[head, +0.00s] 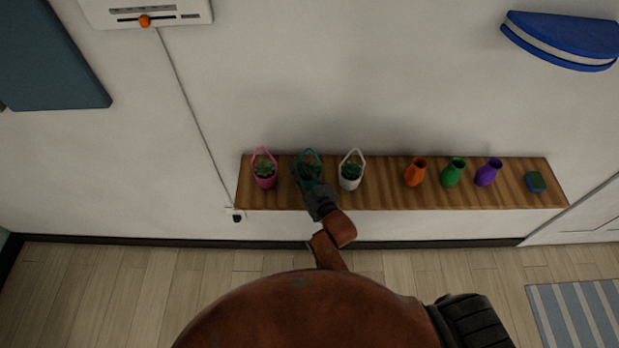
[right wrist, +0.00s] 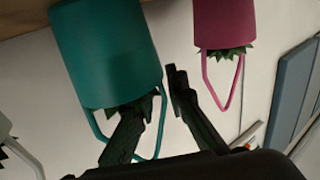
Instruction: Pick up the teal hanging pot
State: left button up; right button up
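The teal hanging pot (head: 308,181) stands on the wooden shelf between a pink and a white hanging pot, with a green plant inside and a looped handle above. My right gripper (head: 313,187) is in front of it and hides part of it. In the right wrist view, where the pots appear upside down, the teal pot (right wrist: 105,55) is at upper left. There the right gripper (right wrist: 158,95) has its two fingers apart, with one side of the teal handle (right wrist: 162,115) showing between them. Contact cannot be told. My left gripper is not in view.
The pink pot (head: 265,182) and white pot (head: 349,183) stand close on either side. Orange (head: 415,177), green (head: 452,176) and purple (head: 486,176) vases and a small blue-green block (head: 535,182) are farther right on the shelf (head: 385,200). A cord (head: 190,100) hangs at left.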

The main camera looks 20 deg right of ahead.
aim_at(298, 162)
grip_shut()
jog(key=shift+r, duration=0.15)
dwell(0.6)
jog(key=shift+r, duration=0.25)
notch_tip(298, 162, up, 2)
jog(key=shift+r, duration=0.15)
jog(key=s+d+r+p, duration=0.1)
jog(key=s+d+r, duration=0.2)
jog(key=s+r, duration=0.7)
jog(key=v, duration=0.3)
jog(key=shift+s, duration=0.3)
